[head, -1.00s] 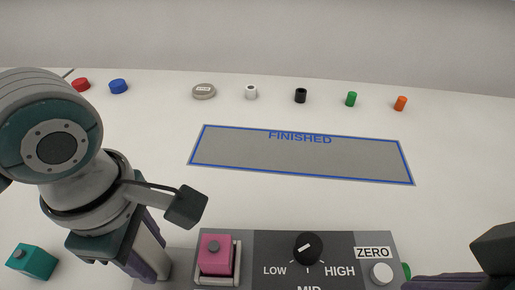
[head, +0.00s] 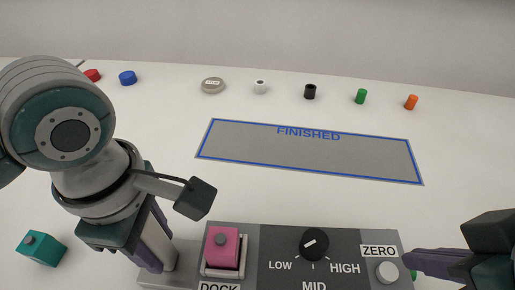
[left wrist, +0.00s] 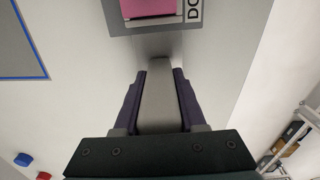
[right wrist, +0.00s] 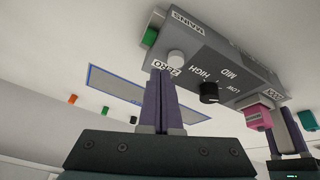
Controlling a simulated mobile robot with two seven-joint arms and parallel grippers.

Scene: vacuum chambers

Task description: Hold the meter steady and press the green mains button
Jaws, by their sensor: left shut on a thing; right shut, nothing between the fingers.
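The meter (head: 345,240) is a grey box with a black dial (head: 314,243), a white ZERO button (head: 387,272) and a pink block (head: 222,248) in its dock. Its green mains button (right wrist: 150,37) shows beside the MAINS label in the right wrist view; only a sliver shows in the head view. My left gripper (head: 158,262) is shut on the grey bar (left wrist: 158,95) at the meter's left end. My right gripper (head: 408,258) is shut and empty by the meter's right end. In the right wrist view its tips (right wrist: 160,74) appear close to the ZERO label; exact clearance is unclear.
A teal block (head: 41,248) lies on the table left of my left arm. A blue-edged FINISHED mat (head: 308,155) lies empty behind the meter. Several small caps, including a green one (head: 360,96) and an orange one (head: 411,102), line the back. The table between is clear.

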